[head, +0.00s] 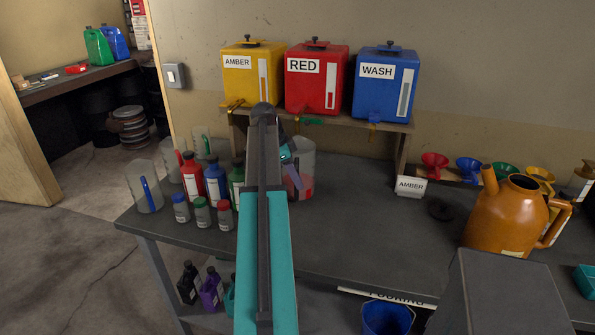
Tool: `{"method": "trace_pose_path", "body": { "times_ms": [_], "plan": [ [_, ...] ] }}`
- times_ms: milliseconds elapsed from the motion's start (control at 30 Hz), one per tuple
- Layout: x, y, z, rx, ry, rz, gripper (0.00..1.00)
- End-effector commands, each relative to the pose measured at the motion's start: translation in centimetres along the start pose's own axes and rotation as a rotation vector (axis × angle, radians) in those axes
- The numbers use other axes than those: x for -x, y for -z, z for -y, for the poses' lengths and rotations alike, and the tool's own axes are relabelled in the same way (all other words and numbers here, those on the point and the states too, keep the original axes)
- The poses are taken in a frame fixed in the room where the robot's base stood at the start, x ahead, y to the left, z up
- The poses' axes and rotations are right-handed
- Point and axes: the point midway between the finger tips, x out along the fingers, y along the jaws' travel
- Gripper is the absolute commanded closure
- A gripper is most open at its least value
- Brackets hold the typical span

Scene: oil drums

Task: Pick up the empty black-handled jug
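I cannot make out a black handle on any clear jug. One clear jug (307,160) stands on the bench under the red tank, partly hidden behind my arm, with some red near its bottom; its handle is not clear. Other clear jugs stand at the bench's left: one with a blue handle (147,193), one with a red handle (170,157) and one with a green handle (200,142). My teal and dark arm reaches forward over the bench. A small part of my gripper (288,155) shows beside that first jug; its fingers are hidden.
Yellow (252,82), red (318,98) and blue (384,104) tanks with taps stand on a shelf behind. Red (192,180) and blue (215,185) bottles and several small jars crowd the left. An orange can (500,217) stands right. The bench's middle is mostly clear.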

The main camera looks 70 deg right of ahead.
Motion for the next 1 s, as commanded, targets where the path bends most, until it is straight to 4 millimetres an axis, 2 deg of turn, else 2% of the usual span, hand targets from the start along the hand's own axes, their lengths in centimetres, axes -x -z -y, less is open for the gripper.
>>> {"method": "trace_pose_path", "body": {
  "times_ms": [67, 167, 200, 1000],
  "plan": [
    [0.01, 0.01, 0.00, 0.000, 0.000, 0.000, 0.81],
    [0.01, 0.01, -0.01, 0.000, 0.000, 0.000, 0.98],
    [0.01, 0.01, -0.01, 0.000, 0.000, 0.000, 1.00],
    [0.01, 0.07, -0.01, -0.001, 0.000, -0.001, 1.00]
  ]
}}
